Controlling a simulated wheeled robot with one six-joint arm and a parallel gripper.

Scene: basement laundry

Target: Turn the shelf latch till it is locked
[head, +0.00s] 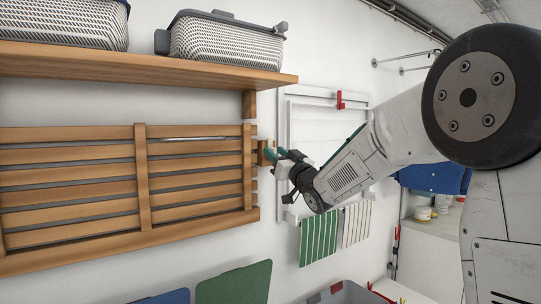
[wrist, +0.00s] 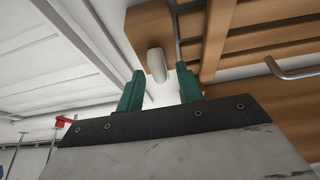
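The slatted wooden shelf (head: 70,236) is flat against the wall in the head view, with a metal bar handle (head: 193,138). A wooden block (head: 263,158) is at its right end; the block also shows at the top of the wrist view (wrist: 150,22). A pale rounded latch knob (wrist: 157,64) stands out from the block. My gripper (head: 270,153) reaches in from the right at the block. In the wrist view its teal fingers (wrist: 159,82) are apart, with the knob just beyond and between their tips. I cannot tell whether they touch it. In the head view the fingers hide the knob.
A wooden ledge (head: 150,70) with baskets (head: 225,42) runs above the shelf. A white wall rack (head: 300,92) with a red clip (head: 340,100) is behind my arm. Striped cloths (head: 318,236) hang below it. A green panel (head: 235,283) stands under the shelf.

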